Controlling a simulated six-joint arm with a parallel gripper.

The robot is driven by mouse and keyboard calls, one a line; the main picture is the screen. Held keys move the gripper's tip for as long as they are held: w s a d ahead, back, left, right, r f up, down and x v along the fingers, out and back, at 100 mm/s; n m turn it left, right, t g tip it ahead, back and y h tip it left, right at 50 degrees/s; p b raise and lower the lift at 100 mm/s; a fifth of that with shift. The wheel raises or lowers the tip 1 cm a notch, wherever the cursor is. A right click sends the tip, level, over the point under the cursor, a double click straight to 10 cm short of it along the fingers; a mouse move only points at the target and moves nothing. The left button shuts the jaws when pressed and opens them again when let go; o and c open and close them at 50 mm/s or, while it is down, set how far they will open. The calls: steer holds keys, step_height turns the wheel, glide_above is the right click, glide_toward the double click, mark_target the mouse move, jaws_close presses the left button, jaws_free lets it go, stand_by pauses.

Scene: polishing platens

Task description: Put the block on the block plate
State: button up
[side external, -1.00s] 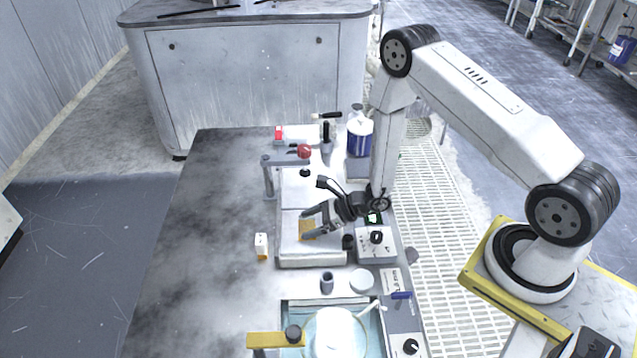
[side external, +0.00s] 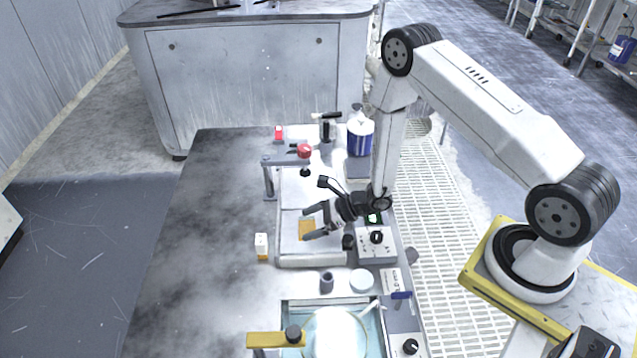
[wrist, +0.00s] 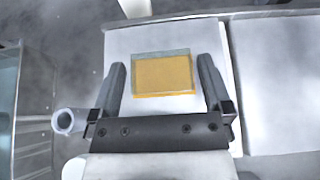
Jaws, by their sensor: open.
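A flat orange block (wrist: 163,75) lies on a white slab (wrist: 123,40) in the wrist view. A thin grey-green rectangle (wrist: 160,52) shows along its far edge; it may be the block plate, and most of it is covered. In the side view the orange block (side external: 306,229) is partly behind the fingers. My gripper (wrist: 162,63) is open. Its fingers are to either side of the block, with visible gaps, and hold nothing. In the side view my gripper (side external: 307,223) is low over the slab. I cannot tell the exact height of the fingertips.
A small white-and-orange item (side external: 261,247) stands left of the slab. A post with a red knob (side external: 304,151) rises behind it. A control box (side external: 376,246) is at right, and a round white platen (side external: 336,335) is in front. The table's left side is clear.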

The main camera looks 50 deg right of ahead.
steer(key=v, duration=1.1)
steer(key=shift+s+d, duration=0.2)
steer(key=shift+d, duration=0.05)
steer(key=shift+r, duration=0.1)
steer(key=s+a+r+n+g+h, duration=0.1)
steer(key=s+a+r+n+g, duration=0.65)
steer(key=n, duration=0.65)
steer(key=d+r+n+t+h, duration=0.1)
steer(key=d+r+n+h, duration=0.3)
steer(key=n, duration=0.9)
steer(key=shift+w+r+h, duration=0.25)
steer(key=shift+r+h, duration=1.55)
steer(key=shift+r, duration=0.3)
steer(key=shift+d+t, duration=0.1)
steer(key=shift+t, duration=0.15)
